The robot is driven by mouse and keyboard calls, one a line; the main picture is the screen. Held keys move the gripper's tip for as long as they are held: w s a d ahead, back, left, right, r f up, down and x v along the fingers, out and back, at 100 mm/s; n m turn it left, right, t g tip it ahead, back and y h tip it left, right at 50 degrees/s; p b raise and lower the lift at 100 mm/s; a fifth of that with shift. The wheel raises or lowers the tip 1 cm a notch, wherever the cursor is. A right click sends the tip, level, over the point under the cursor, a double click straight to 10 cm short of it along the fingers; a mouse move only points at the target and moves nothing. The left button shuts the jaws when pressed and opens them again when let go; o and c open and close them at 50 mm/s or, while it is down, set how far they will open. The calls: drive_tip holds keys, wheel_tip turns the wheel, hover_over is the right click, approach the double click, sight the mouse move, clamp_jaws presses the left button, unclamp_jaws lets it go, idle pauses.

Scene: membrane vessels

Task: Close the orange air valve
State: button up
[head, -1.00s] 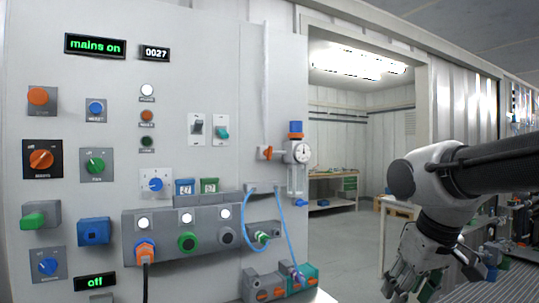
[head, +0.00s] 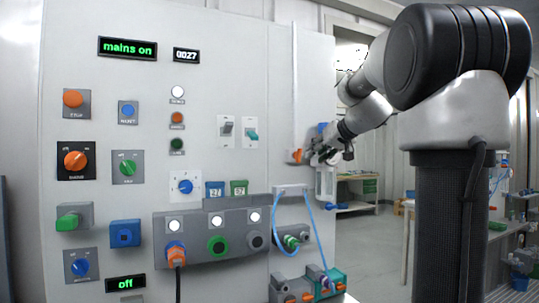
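The orange air valve (head: 297,156) is a small orange handle on the right part of the grey panel, on the air line. My gripper (head: 314,157) is close at its right side, in front of the air regulator. The blue regulator knob (head: 321,127) shows above my gripper and the clear bowl (head: 325,184) below it. The gauge is mostly hidden behind my gripper. The fingers are too small and overlapped to tell whether they touch the handle or how wide they stand.
The panel (head: 230,60) carries several knobs, switches and displays; one display (head: 127,47) reads "mains on". A blue hose (head: 277,225) loops below the regulator. Orange-marked fittings (head: 300,290) sit at the bottom. A workbench (head: 357,190) stands in the room behind.

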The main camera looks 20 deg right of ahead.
sight(301, 153)
drive_tip(key=shift+n+t, duration=0.5)
drive_tip(key=shift+n, duration=0.3)
drive_tip(key=w, duration=0.2)
drive_tip(key=w+a, duration=0.1)
drive_tip(key=w, duration=0.5)
drive_tip(key=shift+a+f, duration=0.25)
drive_tip(key=shift+a, duration=0.15)
drive_tip(key=c, duration=0.7)
